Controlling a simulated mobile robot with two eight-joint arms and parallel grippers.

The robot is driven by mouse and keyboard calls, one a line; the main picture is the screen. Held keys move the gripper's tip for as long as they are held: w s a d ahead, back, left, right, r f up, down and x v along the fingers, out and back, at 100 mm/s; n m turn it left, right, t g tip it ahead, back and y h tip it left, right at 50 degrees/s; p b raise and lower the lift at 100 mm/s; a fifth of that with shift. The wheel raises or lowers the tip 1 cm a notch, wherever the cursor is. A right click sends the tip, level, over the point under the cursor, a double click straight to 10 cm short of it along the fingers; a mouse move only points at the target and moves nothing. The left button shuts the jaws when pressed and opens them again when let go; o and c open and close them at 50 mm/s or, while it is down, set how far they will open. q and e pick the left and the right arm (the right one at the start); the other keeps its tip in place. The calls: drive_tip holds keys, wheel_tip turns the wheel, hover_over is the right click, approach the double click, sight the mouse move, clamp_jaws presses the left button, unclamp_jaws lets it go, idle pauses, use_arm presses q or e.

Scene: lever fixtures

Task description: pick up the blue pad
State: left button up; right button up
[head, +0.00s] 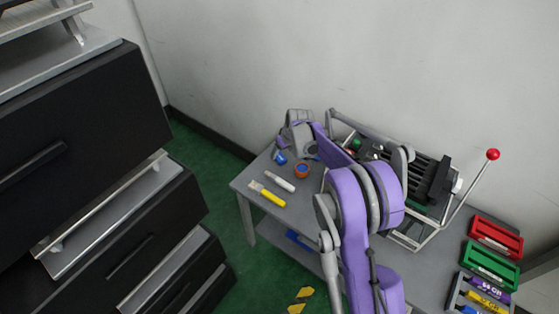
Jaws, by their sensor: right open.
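A small blue piece (280,157) lies on the grey table (249,183) near its far left edge. A round orange item with a blue middle (302,170) sits just right of it. I cannot tell which of these is the blue pad. My right gripper (298,150) is open and hangs over the far left part of the table, close to both. Its fingers are small and partly hidden by my purple arm, and I see nothing held. Contact cannot be told. My left gripper is not in view.
A white tool (280,182) and a yellow-handled tool (270,197) lie near the left edge. A lever fixture with a red ball (492,154) stands at right, partly behind my arm. Red (495,237) and green (490,265) boxes stand farther right. Black drawers (80,120) stand left.

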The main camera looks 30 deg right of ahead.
sight(280, 157)
drive_tip(key=x, duration=0.2)
drive_tip(key=b+x, duration=0.1)
drive_tip(key=x, duration=0.3)
drive_tip(key=shift+w+d+r+b, duration=0.1)
drive_tip(key=shift+w+d+b, duration=0.1)
drive_tip(key=shift+d+b, duration=0.1)
drive_tip(key=shift+r, duration=0.1)
drive_tip(key=shift+c, duration=0.4)
clamp_jaws()
